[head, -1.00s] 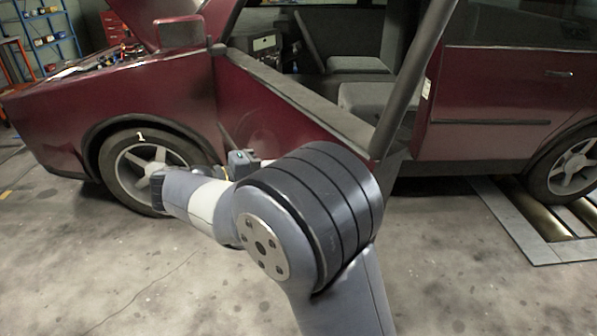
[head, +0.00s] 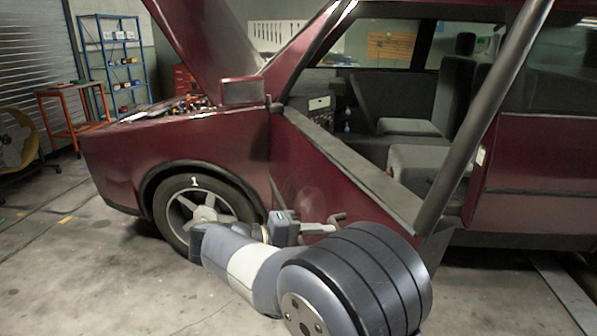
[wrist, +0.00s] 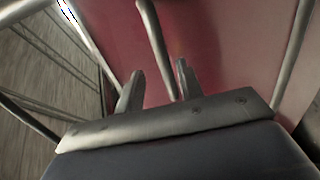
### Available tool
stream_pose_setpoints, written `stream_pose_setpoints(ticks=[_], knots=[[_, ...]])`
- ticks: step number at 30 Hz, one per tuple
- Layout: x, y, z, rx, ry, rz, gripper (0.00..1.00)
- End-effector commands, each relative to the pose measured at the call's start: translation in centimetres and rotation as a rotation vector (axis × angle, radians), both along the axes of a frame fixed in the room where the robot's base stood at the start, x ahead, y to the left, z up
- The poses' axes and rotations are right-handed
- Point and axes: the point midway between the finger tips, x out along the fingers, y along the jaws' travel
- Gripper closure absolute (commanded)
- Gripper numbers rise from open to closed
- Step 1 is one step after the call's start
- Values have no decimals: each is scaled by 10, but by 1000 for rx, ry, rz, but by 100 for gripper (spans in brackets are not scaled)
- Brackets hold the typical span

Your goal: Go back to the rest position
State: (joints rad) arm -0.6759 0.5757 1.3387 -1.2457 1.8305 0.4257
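My gripper (wrist: 157,85) shows in the wrist view with its two fingers apart and no object clearly held between them. A grey rod runs down behind the gap; I cannot tell how near it is. In the head view my gripper (head: 340,217) is small and partly behind my arm, in front of the car's dark red side. My arm is bent low in front of the car (head: 190,140), across its side behind the front wheel. I cannot tell from these frames whether the gripper touches the car.
The front wheel (head: 203,208), marked 1, stands left of my arm. The hood is raised. An orange table (head: 72,88) and a blue shelf (head: 120,60) stand at the back left. Bare concrete floor (head: 80,270) lies open at the lower left.

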Motion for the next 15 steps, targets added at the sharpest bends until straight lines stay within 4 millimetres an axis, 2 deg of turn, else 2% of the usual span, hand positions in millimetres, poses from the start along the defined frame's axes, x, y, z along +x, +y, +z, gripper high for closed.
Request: stream_pose_setpoints(ticks=[7, 15], knots=[[14, -45, -10, 0, 0, -4, 65], [23, -73, -16, 0, 0, -2, 65]])
